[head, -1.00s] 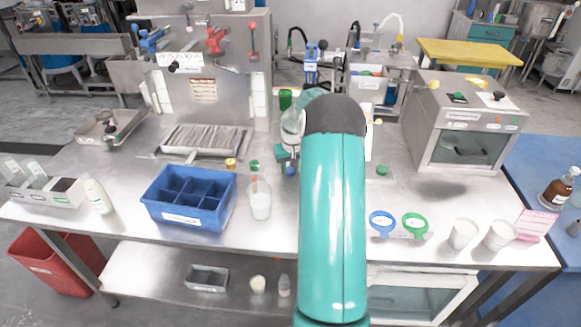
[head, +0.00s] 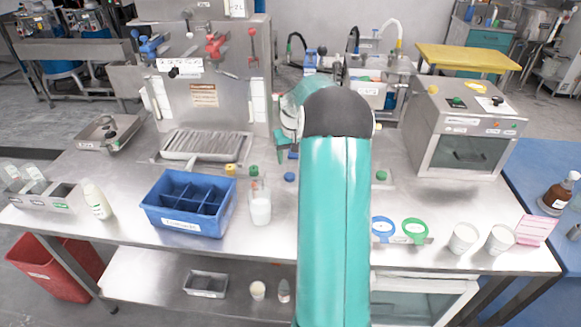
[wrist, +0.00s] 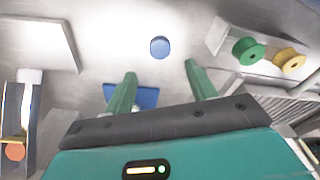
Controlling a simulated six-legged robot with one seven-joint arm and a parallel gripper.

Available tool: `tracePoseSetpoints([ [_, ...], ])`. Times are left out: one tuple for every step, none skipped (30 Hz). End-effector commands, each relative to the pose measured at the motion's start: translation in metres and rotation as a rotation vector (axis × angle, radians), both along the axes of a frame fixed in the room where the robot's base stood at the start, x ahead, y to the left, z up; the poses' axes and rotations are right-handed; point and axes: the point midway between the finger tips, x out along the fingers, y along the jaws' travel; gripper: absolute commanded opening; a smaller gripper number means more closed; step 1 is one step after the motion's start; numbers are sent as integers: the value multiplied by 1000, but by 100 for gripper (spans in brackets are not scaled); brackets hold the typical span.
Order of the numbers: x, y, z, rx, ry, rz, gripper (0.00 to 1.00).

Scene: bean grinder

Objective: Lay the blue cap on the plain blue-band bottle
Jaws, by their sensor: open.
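The blue cap (head: 289,177) lies on the steel table, just in front of my gripper (head: 285,146). In the wrist view the cap (wrist: 160,47) is a round blue disc on the bare metal, apart from the fingers and just beyond the gap between their tips. My gripper (wrist: 160,70) is open and empty, with its two green fingers spread. A flat blue patch (wrist: 130,97) shows behind the fingers; I cannot tell what it is. I cannot make out a bottle with a plain blue band; my arm hides part of the table.
Green (wrist: 248,51) and yellow (wrist: 289,61) knobs lie right in the wrist view. A white bottle (head: 97,200) stands at left. White cups (head: 463,238) stand at right.

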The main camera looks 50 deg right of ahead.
Motion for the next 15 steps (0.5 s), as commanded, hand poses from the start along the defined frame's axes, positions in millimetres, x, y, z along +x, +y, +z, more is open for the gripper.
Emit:
tracePoseSetpoints([
  [-1, 1, 11, -2, -1, 0, 56],
  [-2, 1, 16, -2, -2, 0, 56],
  [-2, 1, 22, -2, -1, 0, 56],
  [-3, 2, 25, 0, -1, 0, 56],
  [-3, 2, 28, 0, -1, -1, 56],
  [-4, 2, 32, 0, -1, -1, 56],
  [-4, 2, 34, 0, -1, -1, 56],
  [-5, 3, 36, 0, -1, -1, 56],
  [-5, 3, 37, 0, 0, -1, 56],
  [-5, 3, 37, 0, 0, -1, 56],
  [-5, 3, 38, 1, 0, -1, 56],
  [-5, 3, 38, 1, 0, -1, 56],
  [-5, 4, 38, 0, 0, 1, 56],
  [-4, 6, 40, -1, -1, 3, 56],
  [-4, 10, 43, -3, -2, 7, 56],
])
